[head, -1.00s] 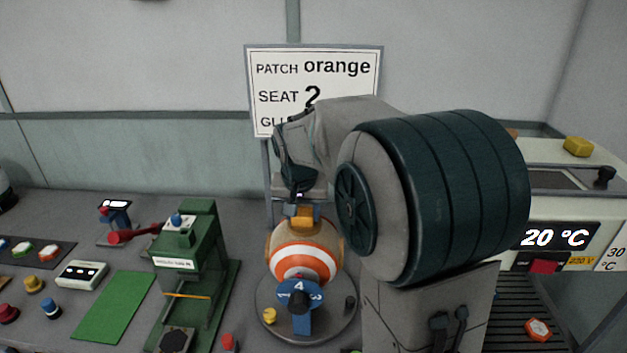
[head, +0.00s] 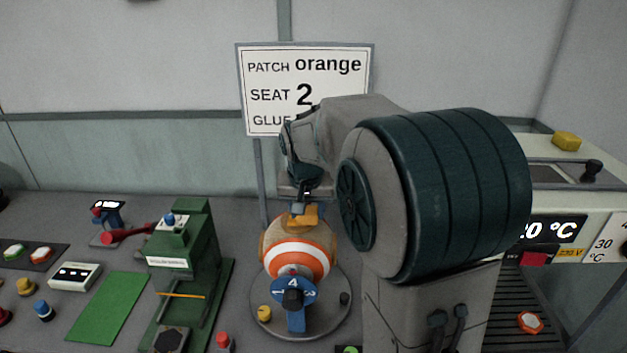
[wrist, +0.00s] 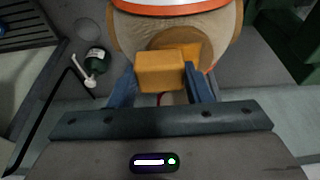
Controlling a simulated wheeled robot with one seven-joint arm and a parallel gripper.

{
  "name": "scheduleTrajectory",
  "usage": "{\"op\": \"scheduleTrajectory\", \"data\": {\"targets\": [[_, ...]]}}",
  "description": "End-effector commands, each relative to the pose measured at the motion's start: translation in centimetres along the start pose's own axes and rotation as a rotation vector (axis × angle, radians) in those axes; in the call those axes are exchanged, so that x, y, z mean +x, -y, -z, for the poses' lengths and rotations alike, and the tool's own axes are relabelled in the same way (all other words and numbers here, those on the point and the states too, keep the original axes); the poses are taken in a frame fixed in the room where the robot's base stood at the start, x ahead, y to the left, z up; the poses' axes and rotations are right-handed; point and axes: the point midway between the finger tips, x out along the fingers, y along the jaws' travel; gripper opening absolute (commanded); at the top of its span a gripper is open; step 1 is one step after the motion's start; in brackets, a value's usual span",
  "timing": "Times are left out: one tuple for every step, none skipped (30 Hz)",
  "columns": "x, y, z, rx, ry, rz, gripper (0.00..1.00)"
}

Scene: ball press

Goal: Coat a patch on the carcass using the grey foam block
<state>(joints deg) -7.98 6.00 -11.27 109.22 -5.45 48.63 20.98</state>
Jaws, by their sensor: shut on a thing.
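The carcass (head: 275,247) is a tan ball with orange and white bands on a round turntable (head: 335,323). It also shows at the top of the wrist view (wrist: 130,32). My gripper (head: 303,203) is over its upper back side. In the wrist view my gripper (wrist: 160,82) is shut on a foam block (wrist: 160,72), which looks orange-yellow, not grey. The block is at the carcass surface, beside a darker amber patch (wrist: 205,50). Whether it presses on the surface is hard to tell. The block's underside is hidden.
A green press (head: 190,265) stands left of the carcass, a machine showing 20 °C (head: 550,231) on the right. A dark green bottle (wrist: 96,60) with white nozzle stands near the carcass.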

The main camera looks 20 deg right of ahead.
Motion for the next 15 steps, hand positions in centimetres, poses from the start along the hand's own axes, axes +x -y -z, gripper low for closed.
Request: {"op": "scheduleTrajectory", "data": {"targets": [[0.2,-0.4,0.0,0.001,0.001,-0.001,0.26],[-0.2,-0.5,0.2,0.0,0.0,0.0,0.26],[-0.7,-0.4,0.3,0.0,0.001,0.0,0.26],[-1.5,-0.4,0.6,0.0,-0.002,0.001,0.26],[-2.2,-0.4,0.8,0.0,-0.004,0.001,0.26],[-2.4,-0.5,0.9,0.001,0.0,0.0,0.26],[-2.6,-0.5,0.9,0.001,0.0,-0.001,0.26],[-2.9,-0.5,1.0,0.002,0.0,-0.001,0.26],[-3.2,-0.6,1.1,0.003,0.001,-0.001,0.26],[-3.5,-0.6,1.2,0.003,0.001,-0.001,0.26],[-3.8,-0.6,1.3,0.003,0.001,-0.001,0.26],[-4.1,-0.6,1.4,0.004,0.001,-0.001,0.26],[-4.3,-0.6,1.5,0.004,0.001,-0.001,0.26],[-4.6,-0.6,1.6,0.004,0.0,-0.001,0.26],[-5.0,-0.6,1.7,0.004,0.0,-0.001,0.26]]}}
